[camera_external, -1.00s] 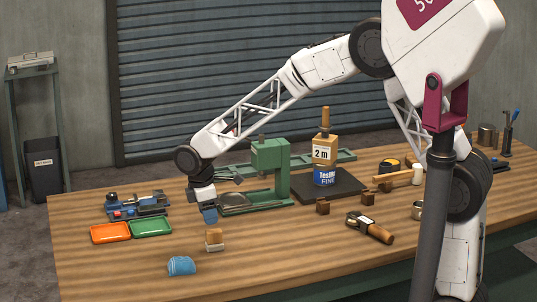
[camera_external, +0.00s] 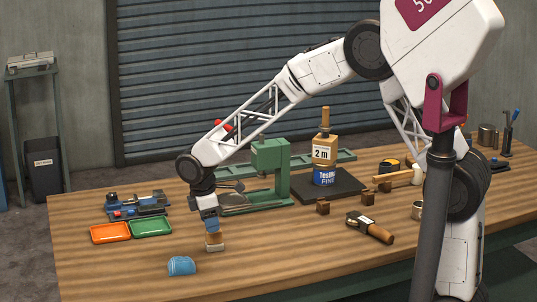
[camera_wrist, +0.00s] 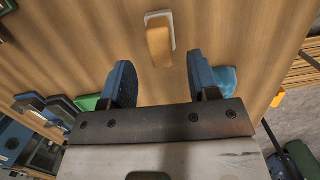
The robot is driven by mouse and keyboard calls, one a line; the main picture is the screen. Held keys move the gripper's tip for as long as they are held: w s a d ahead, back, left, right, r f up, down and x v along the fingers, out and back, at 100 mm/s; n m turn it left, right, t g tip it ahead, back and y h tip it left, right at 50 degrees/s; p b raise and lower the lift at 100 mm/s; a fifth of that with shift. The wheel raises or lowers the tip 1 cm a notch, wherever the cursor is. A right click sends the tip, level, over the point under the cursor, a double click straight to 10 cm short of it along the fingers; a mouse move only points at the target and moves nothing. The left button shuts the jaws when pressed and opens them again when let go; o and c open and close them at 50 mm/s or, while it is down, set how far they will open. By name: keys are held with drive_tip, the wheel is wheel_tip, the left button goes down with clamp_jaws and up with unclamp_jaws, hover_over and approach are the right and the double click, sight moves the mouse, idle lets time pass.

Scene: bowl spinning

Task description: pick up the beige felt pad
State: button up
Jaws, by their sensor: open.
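The beige felt pad (camera_external: 214,247) is the pale base under an upright tan wooden block that stands on the bench. In the wrist view the pad (camera_wrist: 170,17) shows as a pale edge around the tan block (camera_wrist: 159,46), ahead of the fingers. My gripper (camera_external: 211,226) is open and empty, with its blue fingers close above the block in the external view. In the wrist view my gripper (camera_wrist: 161,78) has its two fingers spread, with the block beyond them and roughly in line with the gap. Whether the fingertips overlap the block's top is hard to tell.
A blue rounded object (camera_external: 181,266) lies on the bench left of the pad. An orange tray (camera_external: 110,233) and a green tray (camera_external: 151,227) lie farther left. A green stand (camera_external: 270,168) rises behind my gripper.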

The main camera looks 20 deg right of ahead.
sight(214, 243)
drive_tip(key=shift+s+d+f, duration=0.1)
drive_tip(key=shift+d+f, duration=0.05)
drive_tip(key=shift+f, duration=0.7)
drive_tip(key=shift+w+d+f, duration=0.1)
drive_tip(key=shift+d+f, duration=0.1)
drive_tip(key=shift+f, duration=0.7)
drive_tip(key=shift+s+d+f, duration=0.1)
drive_tip(key=shift+d+f, duration=0.05)
drive_tip(key=shift+f, duration=0.7)
drive_tip(key=c, duration=0.8)
drive_tip(key=shift+r, duration=0.15)
drive_tip(key=shift+r, duration=0.8)
drive_tip(key=shift+s+d+r, duration=0.1)
drive_tip(key=shift+s+r, duration=0.1)
drive_tip(key=shift+r, duration=0.7)
drive_tip(key=s+d, duration=0.3)
drive_tip(key=s, duration=0.1)
drive_tip(key=s+d+r, duration=0.1)
drive_tip(key=s+d, duration=0.2)
drive_tip(key=s, duration=0.1)
drive_tip(key=s+d, duration=0.2)
drive_tip(key=s, duration=0.2)
drive_tip(key=shift+s+d+r, duration=0.2)
drive_tip(key=shift+s+d, duration=0.2)
